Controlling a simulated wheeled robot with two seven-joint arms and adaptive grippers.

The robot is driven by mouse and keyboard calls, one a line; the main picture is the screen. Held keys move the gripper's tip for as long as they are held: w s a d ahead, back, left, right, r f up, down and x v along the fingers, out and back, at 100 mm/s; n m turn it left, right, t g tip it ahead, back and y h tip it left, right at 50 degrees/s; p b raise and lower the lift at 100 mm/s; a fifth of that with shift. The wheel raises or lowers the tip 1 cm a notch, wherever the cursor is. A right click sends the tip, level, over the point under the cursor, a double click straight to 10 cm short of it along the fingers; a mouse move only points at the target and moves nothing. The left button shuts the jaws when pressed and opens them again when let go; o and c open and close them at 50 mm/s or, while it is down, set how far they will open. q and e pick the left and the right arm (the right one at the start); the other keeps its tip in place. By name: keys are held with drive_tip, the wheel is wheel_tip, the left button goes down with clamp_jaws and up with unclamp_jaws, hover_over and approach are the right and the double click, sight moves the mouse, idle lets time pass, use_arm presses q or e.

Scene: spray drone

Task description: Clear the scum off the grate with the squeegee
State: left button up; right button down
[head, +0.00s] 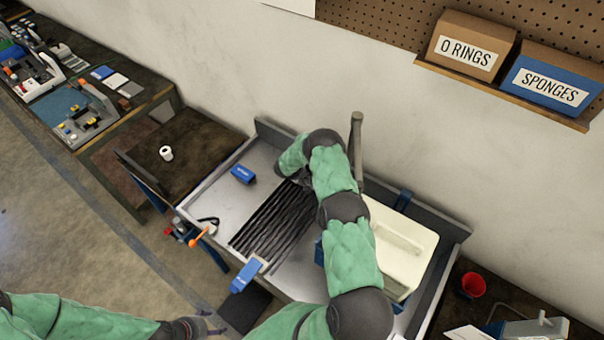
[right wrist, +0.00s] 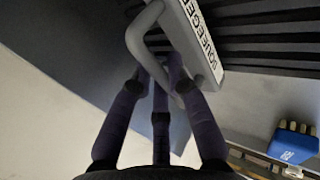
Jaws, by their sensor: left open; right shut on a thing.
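The dark slatted grate (head: 268,222) lies in the grey sink tray, partly covered by my right arm; its bars also show in the right wrist view (right wrist: 262,40). Scum cannot be made out on it. The grey squeegee (right wrist: 207,48) has a white label and a loop handle. My right gripper (right wrist: 165,80) is shut on that handle, with the squeegee at the grate's edge; contact with the bars is unclear. In the head view this gripper is mostly hidden at the back of the tray. My left gripper (head: 208,325) is open and empty at the bottom, well apart from the tray.
A blue block (head: 243,174) lies in the tray left of the grate; another blue item (head: 246,275) sits at the front rim. A cream basin (head: 402,245) and a grey post (head: 356,140) stand to the right. A red cup (head: 473,285) is on the right bench.

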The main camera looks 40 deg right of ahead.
drive_tip(key=shift+s+d+r+b, duration=0.1)
drive_tip(key=shift+s+d+b, duration=0.2)
drive_tip(key=shift+s, duration=0.65)
drive_tip(key=shift+s+d+b, duration=0.2)
drive_tip(key=shift+s+d, duration=0.05)
drive_tip(key=shift+s, duration=0.7)
drive_tip(key=shift+w+d+f+b, duration=0.15)
drive_tip(key=shift+d+b, duration=0.25)
drive_tip(key=shift+b, duration=0.5)
drive_tip(key=shift+w+a+b, duration=0.3)
drive_tip(key=shift+w+b, duration=0.45)
drive_tip(key=shift+w, duration=0.2)
drive_tip(key=shift+w+a+b, duration=0.25)
drive_tip(key=shift+w+b, duration=0.5)
drive_tip(key=shift+w, duration=0.15)
drive_tip(key=shift+w+d+b, duration=0.15)
drive_tip(key=shift+d+b, duration=0.25)
drive_tip(key=shift+b, duration=0.25)
drive_tip(key=shift+s+d+f+b, duration=0.1)
drive_tip(key=shift+s+d+b, duration=0.15)
drive_tip(key=shift+s+b, duration=0.45)
drive_tip(key=shift+s+d+b, duration=0.25)
drive_tip(key=shift+s+b, duration=0.25)
drive_tip(key=shift+s, duration=0.75)
